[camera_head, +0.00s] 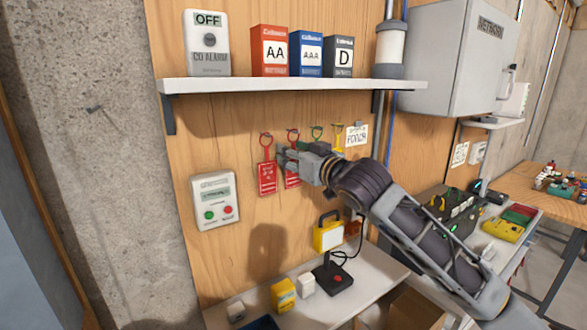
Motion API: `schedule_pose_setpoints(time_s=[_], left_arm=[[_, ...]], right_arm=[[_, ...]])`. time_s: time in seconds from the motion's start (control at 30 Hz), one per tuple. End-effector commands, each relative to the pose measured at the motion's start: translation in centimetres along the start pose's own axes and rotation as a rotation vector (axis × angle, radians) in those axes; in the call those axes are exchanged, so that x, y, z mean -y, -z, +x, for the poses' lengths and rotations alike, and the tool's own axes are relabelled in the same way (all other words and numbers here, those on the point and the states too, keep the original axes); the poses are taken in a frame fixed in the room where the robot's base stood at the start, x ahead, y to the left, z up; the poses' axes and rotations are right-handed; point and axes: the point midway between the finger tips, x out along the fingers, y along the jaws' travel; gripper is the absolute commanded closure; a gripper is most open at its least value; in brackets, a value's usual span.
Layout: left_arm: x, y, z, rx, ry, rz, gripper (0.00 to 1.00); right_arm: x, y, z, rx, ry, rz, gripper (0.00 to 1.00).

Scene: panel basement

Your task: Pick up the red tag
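Two red tags hang from hooks on the plywood wall panel. The left red tag (267,178) hangs in full view with a red loop above it. The right red tag (292,179) is partly covered by my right gripper (284,153), which comes in from the right at the height of the tag's upper part. The fingertips are small and overlap the tag, so I cannot tell whether they touch it or are shut. My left gripper is not in view.
A green loop (316,132) and a yellow loop (338,132) hang just right of the red tags. A white shelf (290,85) with battery boxes juts out above. A button panel (214,200) is at lower left. A bench (365,272) with a joystick (333,278) lies below.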

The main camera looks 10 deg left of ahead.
Motion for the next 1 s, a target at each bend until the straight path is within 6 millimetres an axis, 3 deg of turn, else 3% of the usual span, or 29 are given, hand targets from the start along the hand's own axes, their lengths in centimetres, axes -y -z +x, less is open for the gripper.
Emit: schedule_pose_setpoints(time_s=[0.37,0.6,1.0], left_arm=[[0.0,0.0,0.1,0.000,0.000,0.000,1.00],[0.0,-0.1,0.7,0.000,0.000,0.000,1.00],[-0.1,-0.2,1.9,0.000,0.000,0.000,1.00]], right_arm=[[0.0,0.3,0.0,-0.001,0.000,0.000,0.68],[0.0,1.6,0.0,-0.002,0.001,-0.001,0.68],[-0.1,1.4,-4.9,-0.001,0.000,0.000,0.68]])
